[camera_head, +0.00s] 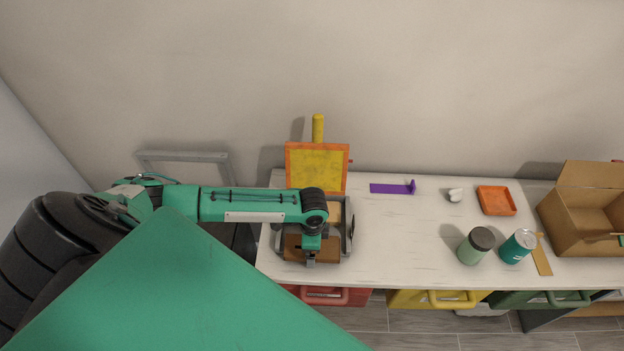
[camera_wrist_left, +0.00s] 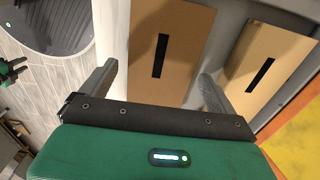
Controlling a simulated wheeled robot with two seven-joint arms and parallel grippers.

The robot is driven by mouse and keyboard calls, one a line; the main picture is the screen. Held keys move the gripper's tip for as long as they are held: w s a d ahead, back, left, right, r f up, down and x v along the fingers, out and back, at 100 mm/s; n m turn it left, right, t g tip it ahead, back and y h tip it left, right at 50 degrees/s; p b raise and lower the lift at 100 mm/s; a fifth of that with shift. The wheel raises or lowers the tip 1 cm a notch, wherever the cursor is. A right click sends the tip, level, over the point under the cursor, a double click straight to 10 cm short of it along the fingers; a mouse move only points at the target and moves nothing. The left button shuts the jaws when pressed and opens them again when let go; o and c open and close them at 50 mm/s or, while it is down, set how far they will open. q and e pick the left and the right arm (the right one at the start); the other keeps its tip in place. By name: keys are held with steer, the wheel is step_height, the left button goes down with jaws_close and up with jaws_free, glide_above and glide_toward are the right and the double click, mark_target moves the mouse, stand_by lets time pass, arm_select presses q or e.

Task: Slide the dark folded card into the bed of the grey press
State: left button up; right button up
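The grey press (camera_head: 349,233) stands at the table's left end, its orange-framed yellow lid (camera_head: 317,168) raised behind it; part of the lid also shows in the left wrist view (camera_wrist_left: 299,140). Two brown cards with black strips lie over grey surfaces. The darker brown card (camera_wrist_left: 178,82), likely the dark folded card, is at the front (camera_head: 292,249); a lighter card (camera_wrist_left: 262,75) is behind it. I cannot see a fold. My left gripper (camera_wrist_left: 158,82) is open and empty above the darker card. A green, pronged part (camera_wrist_left: 10,72), probably my right gripper, shows at the left wrist view's edge.
On the white table (camera_head: 400,240) are a purple bracket (camera_head: 392,188), a small white item (camera_head: 455,195), an orange tray (camera_head: 496,201), a green jar (camera_head: 475,246), a teal can (camera_head: 517,247) and a cardboard box (camera_head: 580,235). The table's middle is clear.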

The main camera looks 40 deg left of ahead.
arm_select(q)
steer(key=shift+r, duration=0.55)
step_height(320, 180, up, 13)
steer(key=b, duration=0.1)
steer(key=shift+f+b, duration=0.15)
steer(key=shift+b, duration=0.15)
